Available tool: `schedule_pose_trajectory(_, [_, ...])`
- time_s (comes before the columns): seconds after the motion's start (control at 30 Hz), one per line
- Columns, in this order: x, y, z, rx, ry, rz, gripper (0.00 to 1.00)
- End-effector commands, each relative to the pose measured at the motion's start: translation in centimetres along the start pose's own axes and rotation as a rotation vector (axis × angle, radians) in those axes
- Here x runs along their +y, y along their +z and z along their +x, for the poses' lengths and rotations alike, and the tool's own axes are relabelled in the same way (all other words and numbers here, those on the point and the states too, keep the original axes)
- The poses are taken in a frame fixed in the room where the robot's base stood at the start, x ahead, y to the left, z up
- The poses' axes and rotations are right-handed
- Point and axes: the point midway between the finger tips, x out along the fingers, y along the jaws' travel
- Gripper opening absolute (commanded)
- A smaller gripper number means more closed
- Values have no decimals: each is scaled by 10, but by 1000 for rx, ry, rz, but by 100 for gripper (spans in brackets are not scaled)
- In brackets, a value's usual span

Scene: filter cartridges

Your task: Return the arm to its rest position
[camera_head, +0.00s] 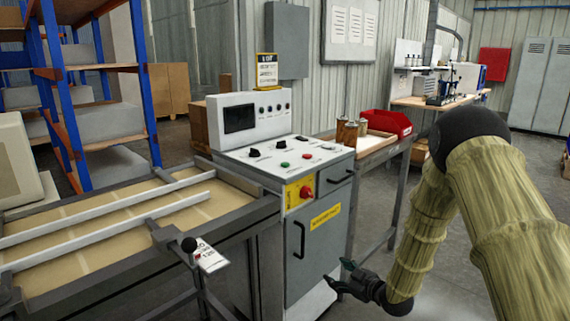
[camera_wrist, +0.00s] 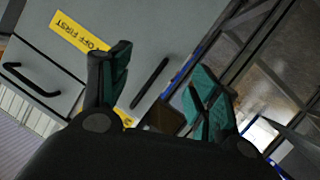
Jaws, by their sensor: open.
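My gripper (camera_head: 340,276) is in the lower middle of the head view, at the end of my bent arm, in front of the grey machine cabinet (camera_head: 318,260). In the wrist view my gripper (camera_wrist: 165,85) shows two dark fingers with green pads, spread apart with nothing between them. The cabinet door (camera_wrist: 150,40) with its yellow label fills the upper left of the wrist view. My gripper looks close to the cabinet, but I cannot tell whether it touches it.
A control panel (camera_head: 285,155) tops the cabinet. A railed table (camera_head: 120,250) stands left. A side table (camera_head: 385,152) behind holds a red bin (camera_head: 387,123) and brownish cylinders (camera_head: 347,132). A blue-post shelf (camera_head: 70,110) stands back left. Floor shows between the side table and my arm.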

Motion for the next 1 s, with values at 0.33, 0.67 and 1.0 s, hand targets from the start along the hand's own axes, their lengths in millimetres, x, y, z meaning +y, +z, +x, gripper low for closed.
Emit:
schedule_pose_trajectory(0.33, [-132,138,-75,-396,9,346,62])
schedule_pose_trajectory(0.67, [-254,225,-192,-791,44,614,62])
schedule_pose_trajectory(1.0, [-345,257,-316,-1134,98,795,62])
